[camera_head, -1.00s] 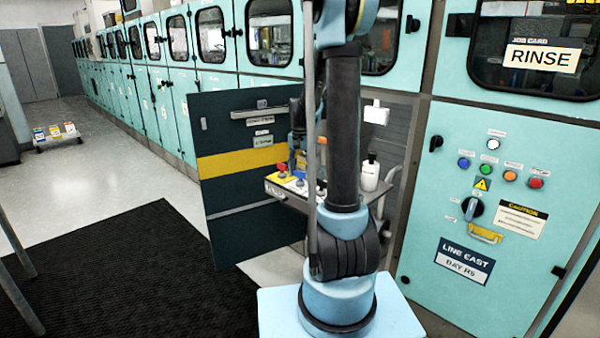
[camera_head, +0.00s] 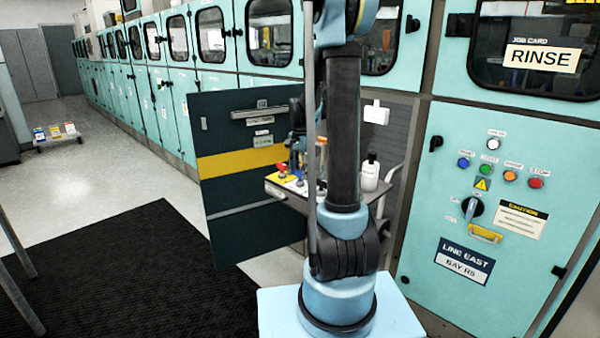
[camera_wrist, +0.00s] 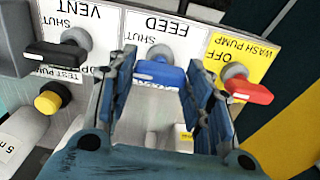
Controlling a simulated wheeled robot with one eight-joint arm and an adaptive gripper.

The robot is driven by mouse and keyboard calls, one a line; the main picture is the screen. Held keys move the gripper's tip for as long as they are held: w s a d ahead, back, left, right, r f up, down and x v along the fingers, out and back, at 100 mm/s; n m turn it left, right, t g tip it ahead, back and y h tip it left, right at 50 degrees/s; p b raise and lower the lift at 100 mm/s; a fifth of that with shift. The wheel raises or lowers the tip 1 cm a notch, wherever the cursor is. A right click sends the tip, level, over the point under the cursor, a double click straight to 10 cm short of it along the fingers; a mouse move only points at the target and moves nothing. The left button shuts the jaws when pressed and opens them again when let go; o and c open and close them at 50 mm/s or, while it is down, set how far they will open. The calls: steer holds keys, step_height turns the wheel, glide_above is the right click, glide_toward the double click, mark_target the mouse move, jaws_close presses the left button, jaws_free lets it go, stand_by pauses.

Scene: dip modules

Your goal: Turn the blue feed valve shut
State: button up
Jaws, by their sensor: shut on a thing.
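In the wrist view the blue feed valve handle (camera_wrist: 160,73) lies between the two fingers of my gripper (camera_wrist: 162,82), which is shut on it. Its grey stem (camera_wrist: 161,53) shows just above the handle. The white feed label (camera_wrist: 172,30) appears upside down, with "SHUT" at its left. The handle lies crosswise between the fingers and partly covers lettering below it. In the head view my gripper (camera_head: 297,150) is small and partly hidden behind my arm, over the shelf with the valves.
The black vent handle (camera_wrist: 55,55) is left of the feed valve, and the red wash pump handle (camera_wrist: 248,90) is close at its right. A yellow knob (camera_wrist: 47,99) sits at lower left. A white bottle (camera_head: 369,174) stands on the shelf (camera_head: 285,196). The dark door (camera_head: 240,215) hangs open.

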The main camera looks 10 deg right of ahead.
mark_target(300, 171)
steer(key=o, duration=1)
steer(key=shift+o, duration=0.2)
step_height(300, 171, up, 12)
steer(key=shift+w, duration=0.1)
